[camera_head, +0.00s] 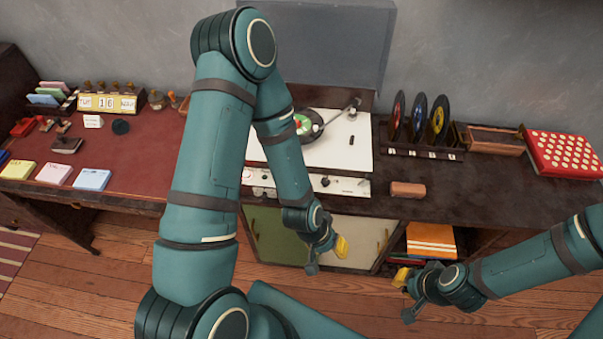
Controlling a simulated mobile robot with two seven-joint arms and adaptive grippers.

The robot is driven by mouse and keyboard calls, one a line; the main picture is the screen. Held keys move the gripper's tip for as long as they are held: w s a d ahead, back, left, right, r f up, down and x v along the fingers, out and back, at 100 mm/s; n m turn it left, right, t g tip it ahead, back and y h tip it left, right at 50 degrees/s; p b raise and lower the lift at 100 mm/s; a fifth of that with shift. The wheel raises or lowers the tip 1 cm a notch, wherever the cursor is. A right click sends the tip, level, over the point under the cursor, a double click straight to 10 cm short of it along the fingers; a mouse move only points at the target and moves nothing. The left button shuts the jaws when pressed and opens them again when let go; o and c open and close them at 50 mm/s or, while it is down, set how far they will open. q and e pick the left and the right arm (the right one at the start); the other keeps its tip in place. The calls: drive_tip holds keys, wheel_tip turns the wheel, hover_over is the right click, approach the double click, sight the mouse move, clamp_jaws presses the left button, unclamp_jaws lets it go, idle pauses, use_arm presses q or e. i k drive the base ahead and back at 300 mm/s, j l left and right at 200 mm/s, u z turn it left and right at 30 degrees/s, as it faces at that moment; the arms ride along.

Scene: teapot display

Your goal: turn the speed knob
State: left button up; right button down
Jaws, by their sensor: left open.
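A white record player (345,150) stands on the dark counter, its lid raised at the back. Its front panel (348,187) carries a small dark knob (325,182) right of my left forearm; whether this is the speed knob is too small to tell. The left part of the panel is partly hidden by my arm. My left gripper (327,258) is open and empty, in front of and below the panel, apart from it. My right gripper (405,296) is open and empty, lower and further right, in front of the cabinet.
A record rack (422,152) with three records stands right of the player. A brown block (407,189) lies near the counter edge. A wooden tray (495,140) and red box (565,153) are far right. A red-topped desk (135,160) holds stationery at left.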

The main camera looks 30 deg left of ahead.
sight(325, 182)
drive_tip(key=u, duration=0.7)
